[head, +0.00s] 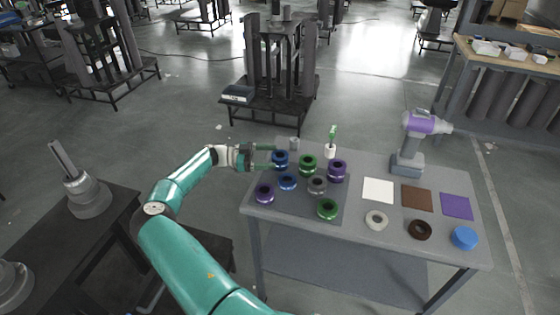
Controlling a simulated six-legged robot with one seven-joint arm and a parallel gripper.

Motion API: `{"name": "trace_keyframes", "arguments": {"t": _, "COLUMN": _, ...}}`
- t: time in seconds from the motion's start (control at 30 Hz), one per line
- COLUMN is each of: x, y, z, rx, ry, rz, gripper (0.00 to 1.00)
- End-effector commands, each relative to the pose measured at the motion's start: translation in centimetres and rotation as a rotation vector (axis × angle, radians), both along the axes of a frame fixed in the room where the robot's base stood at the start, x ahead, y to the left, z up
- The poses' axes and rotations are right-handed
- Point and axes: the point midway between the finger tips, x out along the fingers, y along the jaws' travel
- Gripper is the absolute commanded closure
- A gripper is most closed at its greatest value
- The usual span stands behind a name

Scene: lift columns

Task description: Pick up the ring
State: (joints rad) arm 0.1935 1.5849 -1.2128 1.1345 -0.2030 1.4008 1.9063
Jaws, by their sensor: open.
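A pale ring (376,220) lies flat near the front edge of the grey table, below a white square. A dark brown ring (420,230) lies to its right. Several ring-like spools stand on a dark mat at the table's left: blue (288,183), green (327,209), purple (265,193) and grey (317,184) ones among them. My gripper (267,157) is open at the table's back left, its fingers pointing right, close to a blue spool (280,160). I cannot tell whether the fingers are around or touching that spool.
White (378,190), brown (417,199) and purple (456,206) squares lie on the table's right half. A blue disc (464,238) lies at the front right. A purple-and-grey drill (413,140) and a green-and-white bottle-like item (331,142) stand at the back.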

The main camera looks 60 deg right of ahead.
Motion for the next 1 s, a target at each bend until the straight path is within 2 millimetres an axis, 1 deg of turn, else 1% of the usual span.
{"name": "trace_keyframes", "arguments": {"t": 0.23, "x": -1.9, "y": -1.0, "z": 0.0, "rx": 0.000, "ry": 0.000, "rz": -0.002, "gripper": 0.23}}
{"name": "trace_keyframes", "arguments": {"t": 0.4, "x": -4.2, "y": -2.3, "z": -0.1, "rx": 0.001, "ry": 0.000, "rz": -0.002, "gripper": 0.23}}
{"name": "trace_keyframes", "arguments": {"t": 0.5, "x": -5.2, "y": -2.7, "z": -0.1, "rx": 0.001, "ry": 0.000, "rz": -0.001, "gripper": 0.23}}
{"name": "trace_keyframes", "arguments": {"t": 0.77, "x": -5.4, "y": -2.9, "z": -0.1, "rx": 0.001, "ry": 0.000, "rz": 0.000, "gripper": 0.23}}
{"name": "trace_keyframes", "arguments": {"t": 0.87, "x": -5.4, "y": -2.9, "z": -0.1, "rx": 0.001, "ry": 0.000, "rz": 0.000, "gripper": 0.40}}
{"name": "trace_keyframes", "arguments": {"t": 1.0, "x": -5.4, "y": -2.9, "z": -0.1, "rx": 0.001, "ry": 0.000, "rz": 0.000, "gripper": 0.68}}
